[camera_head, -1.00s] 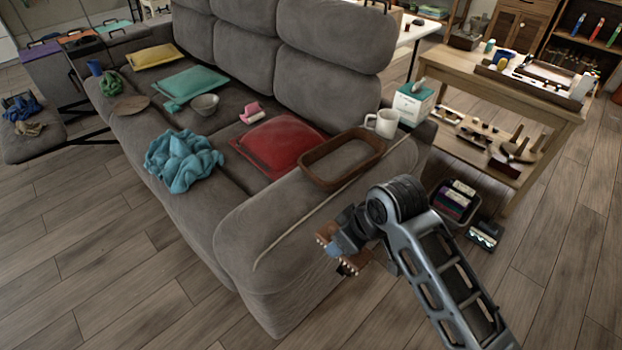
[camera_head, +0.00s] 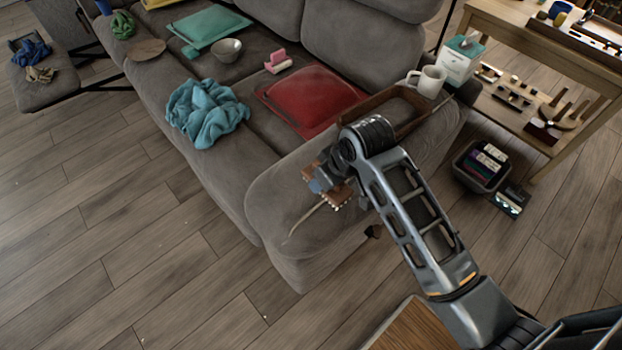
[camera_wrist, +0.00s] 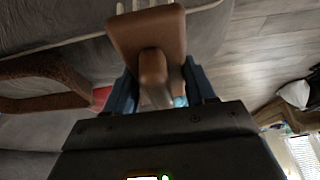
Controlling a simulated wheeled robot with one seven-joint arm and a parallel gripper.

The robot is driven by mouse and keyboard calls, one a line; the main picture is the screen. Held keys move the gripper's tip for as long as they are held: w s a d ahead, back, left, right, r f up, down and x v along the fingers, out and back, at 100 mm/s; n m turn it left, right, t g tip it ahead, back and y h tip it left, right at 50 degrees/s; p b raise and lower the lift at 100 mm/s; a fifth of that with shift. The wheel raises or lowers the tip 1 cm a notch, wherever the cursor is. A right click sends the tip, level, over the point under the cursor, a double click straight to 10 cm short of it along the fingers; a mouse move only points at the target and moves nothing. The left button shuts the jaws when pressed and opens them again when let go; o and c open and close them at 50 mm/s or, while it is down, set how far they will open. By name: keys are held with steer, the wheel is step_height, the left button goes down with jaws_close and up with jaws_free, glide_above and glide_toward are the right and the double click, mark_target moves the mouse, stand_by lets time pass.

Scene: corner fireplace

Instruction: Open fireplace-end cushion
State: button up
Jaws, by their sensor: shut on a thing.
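My gripper (camera_head: 326,186) is over the near end of the grey sofa's arm. It is shut on a brown wooden tool with a row of pale teeth (camera_head: 340,197). In the wrist view the tool's brown block (camera_wrist: 150,35) and stubby handle sit between the blue fingers. A red cushion (camera_head: 312,97) lies flat on the nearest seat, beyond the gripper and apart from it. A patch of red also shows in the wrist view (camera_wrist: 102,95). A green cushion (camera_head: 210,27) lies farther along the sofa. I cannot make out an opening on either cushion.
A teal cloth (camera_head: 206,112), a bowl (camera_head: 227,50) and a pink object (camera_head: 278,62) lie on the seats. The wooden floor (camera_head: 130,240) in front is clear.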

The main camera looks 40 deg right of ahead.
mark_target(307, 177)
steer(key=w+f, duration=0.1)
steer(key=w+a+f, duration=0.1)
steer(key=w, duration=0.1)
steer(key=w+a+f, duration=0.1)
steer(key=shift+w, duration=0.2)
steer(key=shift+f, duration=1.95)
steer(key=shift+f, duration=0.15)
steer(key=o, duration=1)
steer(key=v, duration=1.2)
steer(key=shift+p, duration=0.4)
